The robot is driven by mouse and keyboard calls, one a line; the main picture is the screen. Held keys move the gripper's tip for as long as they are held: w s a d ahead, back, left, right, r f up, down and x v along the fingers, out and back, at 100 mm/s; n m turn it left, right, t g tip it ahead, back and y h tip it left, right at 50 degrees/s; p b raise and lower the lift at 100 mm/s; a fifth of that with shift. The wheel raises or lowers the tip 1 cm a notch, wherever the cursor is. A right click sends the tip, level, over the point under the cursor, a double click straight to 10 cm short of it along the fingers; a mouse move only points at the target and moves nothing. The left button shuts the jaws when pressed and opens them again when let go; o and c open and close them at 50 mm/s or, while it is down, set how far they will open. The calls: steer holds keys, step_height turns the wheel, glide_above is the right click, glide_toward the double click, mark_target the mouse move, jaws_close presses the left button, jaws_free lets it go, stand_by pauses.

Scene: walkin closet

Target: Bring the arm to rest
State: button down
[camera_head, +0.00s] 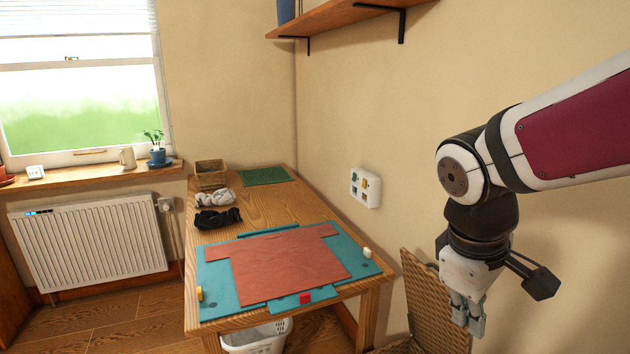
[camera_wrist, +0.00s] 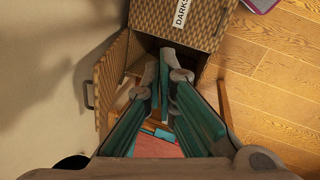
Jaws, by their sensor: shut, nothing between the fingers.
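My gripper (camera_head: 468,314) hangs from my bent arm at the right of the head view, pointing down. Its fingers are shut with nothing between them. It is in front of an open wicker hamper (camera_head: 437,312), right of the table. In the wrist view the fingers (camera_wrist: 166,62) point at the hamper (camera_wrist: 190,20), which carries a label reading DARKS. Some red and blue cloth-like things show between and below the fingers, partly hidden.
A wooden table (camera_head: 215,240) holds a teal folding board (camera_head: 215,285) with a red shirt (camera_head: 285,265) spread on it. Dark (camera_head: 218,219) and grey (camera_head: 215,197) cloth bundles lie behind. A white basket (camera_head: 257,340) stands underneath. A wall and shelf (camera_head: 340,14) bound the right side.

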steer(key=s+a+r+m+t+y, duration=0.1)
steer(key=s+r+m, duration=0.1)
steer(key=s, duration=0.4)
steer(key=s+a+r+m+t+y+p, duration=0.1)
steer(key=s+r+m, duration=0.1)
steer(key=s+m, duration=0.3)
steer(key=shift+s+a+r+t+y, duration=0.2)
steer(key=shift+s+r+t+y, duration=0.15)
steer(key=shift+s, duration=0.6)
